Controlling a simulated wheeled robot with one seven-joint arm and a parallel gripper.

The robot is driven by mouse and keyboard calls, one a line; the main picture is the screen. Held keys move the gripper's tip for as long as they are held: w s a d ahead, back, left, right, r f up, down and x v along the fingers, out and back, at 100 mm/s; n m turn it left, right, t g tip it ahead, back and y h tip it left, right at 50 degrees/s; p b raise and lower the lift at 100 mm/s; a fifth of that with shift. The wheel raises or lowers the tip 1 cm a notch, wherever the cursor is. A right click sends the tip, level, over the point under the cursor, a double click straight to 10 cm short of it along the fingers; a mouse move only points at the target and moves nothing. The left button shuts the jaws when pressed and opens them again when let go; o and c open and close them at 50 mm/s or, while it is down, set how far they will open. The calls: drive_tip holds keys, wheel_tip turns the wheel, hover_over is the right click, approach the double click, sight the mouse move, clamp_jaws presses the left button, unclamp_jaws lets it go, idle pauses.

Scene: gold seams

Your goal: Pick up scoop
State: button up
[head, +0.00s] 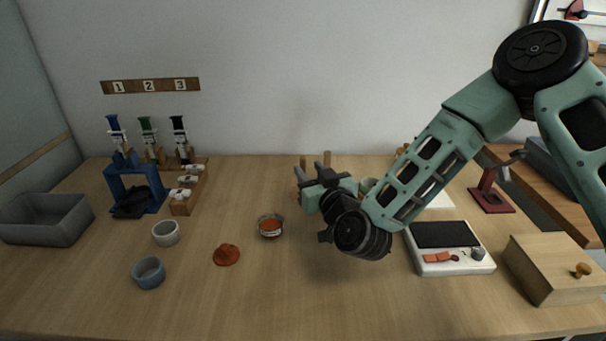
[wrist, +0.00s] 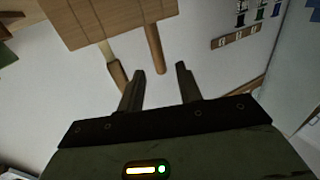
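No scoop shows clearly as such. Two upright wooden handles stand behind my gripper (head: 311,172) in the head view, one on the left (head: 297,174) and one on the right (head: 327,158). The wrist view looks upside down and shows a handle with a pale upper section (wrist: 116,72) and a plain round handle (wrist: 155,48) at a wooden block (wrist: 110,22). I cannot tell whether either belongs to the scoop. My gripper is open, its two dark fingers (wrist: 160,80) apart with nothing between them. The handles lie beyond the fingertips, apart from them.
A scale (head: 450,262) and wooden box (head: 548,272) are right. The front middle of the table is clear.

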sight(304, 163)
drive_tip(key=x, duration=0.4)
drive_tip(key=shift+w+a, duration=0.1)
drive_tip(key=shift+w, duration=0.2)
clamp_jaws()
drive_tip(key=shift+r, duration=0.1)
